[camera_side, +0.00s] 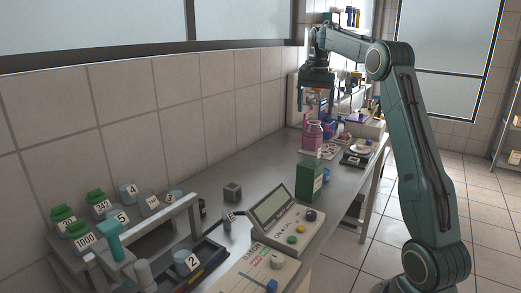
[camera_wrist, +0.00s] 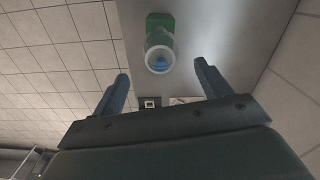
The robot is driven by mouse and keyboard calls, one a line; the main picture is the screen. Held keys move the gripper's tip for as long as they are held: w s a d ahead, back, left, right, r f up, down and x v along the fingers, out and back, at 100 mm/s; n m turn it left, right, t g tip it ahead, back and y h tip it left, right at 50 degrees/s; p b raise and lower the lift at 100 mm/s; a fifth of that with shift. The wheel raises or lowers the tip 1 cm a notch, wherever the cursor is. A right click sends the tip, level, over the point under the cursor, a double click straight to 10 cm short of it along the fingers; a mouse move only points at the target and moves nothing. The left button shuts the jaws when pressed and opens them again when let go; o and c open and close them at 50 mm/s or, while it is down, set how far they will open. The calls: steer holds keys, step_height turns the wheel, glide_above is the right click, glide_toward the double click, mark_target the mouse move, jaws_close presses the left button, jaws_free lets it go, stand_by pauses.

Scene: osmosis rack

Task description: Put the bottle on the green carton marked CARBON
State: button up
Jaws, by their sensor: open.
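The green carton (camera_side: 308,182) stands upright on the bench in the side view; its marking is too small to read. The wrist view shows a clear round bottle (camera_wrist: 160,56) with blue inside, overlapping the green carton (camera_wrist: 159,22). My gripper (camera_side: 317,112) is above the bottle, apart from it. In the wrist view my gripper (camera_wrist: 161,71) has its fingers spread wide, with nothing between them.
A control box (camera_side: 278,215) with a screen and knobs stands in front of the carton. Numbered bottles and a rack (camera_side: 150,235) fill the near left. A small grey cube (camera_side: 232,191) sits on the bench. More small items crowd the far end.

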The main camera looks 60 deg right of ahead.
steer(key=shift+r, duration=2.1)
steer(key=shift+a+r, duration=0.1)
steer(key=shift+a+r, duration=0.1)
steer(key=shift+a, duration=0.1)
steer(key=s+a+r+n+t+h, duration=0.1)
steer(key=s+a+n, duration=0.25)
steer(key=a, duration=0.75)
steer(key=s+a+r+n+t, duration=0.1)
steer(key=s+a+n+t, duration=0.3)
steer(key=a, duration=0.7)
steer(key=s+a+f+n+y, duration=0.1)
steer(key=s+a+f+n, duration=0.7)
steer(key=s+a+f, duration=0.4)
steer(key=shift+s+a+t, duration=0.2)
steer(key=shift+s+t, duration=0.1)
steer(key=shift+s, duration=0.4)
